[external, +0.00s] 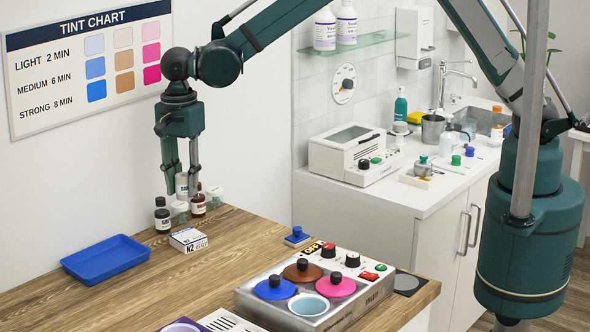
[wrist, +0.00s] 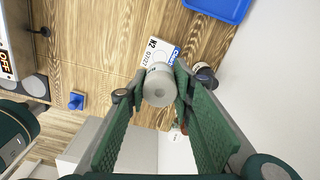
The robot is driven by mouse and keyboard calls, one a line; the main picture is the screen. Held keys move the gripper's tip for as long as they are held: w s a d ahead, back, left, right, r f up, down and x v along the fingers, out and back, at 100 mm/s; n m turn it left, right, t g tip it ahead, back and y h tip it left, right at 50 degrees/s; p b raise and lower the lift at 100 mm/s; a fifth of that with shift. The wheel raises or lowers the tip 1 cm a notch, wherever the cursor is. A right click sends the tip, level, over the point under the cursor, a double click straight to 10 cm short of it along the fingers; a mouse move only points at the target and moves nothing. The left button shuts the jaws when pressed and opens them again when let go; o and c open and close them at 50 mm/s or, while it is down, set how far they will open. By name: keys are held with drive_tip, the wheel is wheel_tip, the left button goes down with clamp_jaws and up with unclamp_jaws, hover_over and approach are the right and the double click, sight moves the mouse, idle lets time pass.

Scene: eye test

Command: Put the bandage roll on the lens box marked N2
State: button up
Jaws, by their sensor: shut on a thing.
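My gripper (external: 181,190) is shut on the white bandage roll (wrist: 158,88). The roll shows between the fingertips (wrist: 156,92) in the wrist view and is partly hidden by the fingers in the external view (external: 181,182). The lens box marked N2 (external: 188,240) is a small white box with blue on its label. It lies flat on the wooden counter, below the gripper in the external view. In the wrist view the box (wrist: 155,50) shows just beyond the roll, which covers part of it. The roll is held in the air, apart from the box.
A warmer with coloured pots (external: 312,290) stands front right. The wood between box and warmer is mostly clear.

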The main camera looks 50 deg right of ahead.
drive_tip(key=shift+f, duration=0.1)
hover_over(188, 235)
drive_tip(key=shift+d+f, duration=0.1)
drive_tip(key=shift+f, duration=2.9)
drive_tip(key=shift+w, duration=0.1)
drive_tip(key=shift+f+p, duration=0.3)
drive_tip(key=shift+f, duration=1.6)
drive_tip(key=shift+f, duration=0.15)
drive_tip(key=o, duration=0.8)
drive_tip(key=shift+c, duration=0.2)
drive_tip(key=shift+r, duration=0.25)
wheel_tip(188, 235, up, 12)
drive_tip(key=shift+f+b, duration=0.1)
drive_tip(key=shift+b, duration=0.2)
